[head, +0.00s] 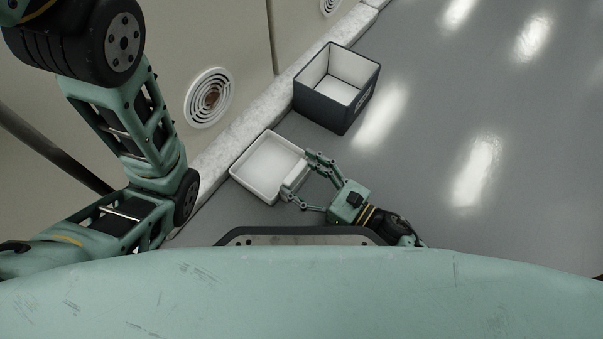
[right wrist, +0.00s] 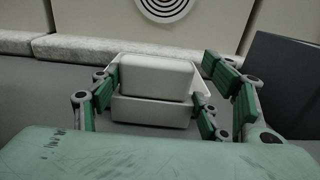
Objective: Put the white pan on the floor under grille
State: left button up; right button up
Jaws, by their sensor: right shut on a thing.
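The white pan (head: 266,164) is a shallow square tray with a raised rim and a thick white block at its near right side. It lies low beside the pale kerb, below and right of the round grille (head: 208,98). My right gripper (head: 296,177) is shut on the pan's block, with fingers on either side. The right wrist view shows the block (right wrist: 155,78) between the green fingers, with the grille (right wrist: 165,7) behind. Whether the pan's underside touches the floor, I cannot tell. My left arm shows at left, but its gripper is out of view.
A dark open bin with a white inside (head: 340,88) stands on the floor just beyond the pan. The pale stone kerb (head: 232,139) runs along the cabinet wall. The grey floor (head: 440,130) to the right is clear.

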jog(key=o, duration=1.3)
jog(key=shift+a, duration=0.1)
jog(key=shift+o, duration=0.2)
jog(key=shift+o, duration=1)
jog(key=shift+r+p, duration=0.4)
jog(key=shift+r, duration=0.05)
notch_tip(320, 180, up, 5)
jog(key=p, duration=0.4)
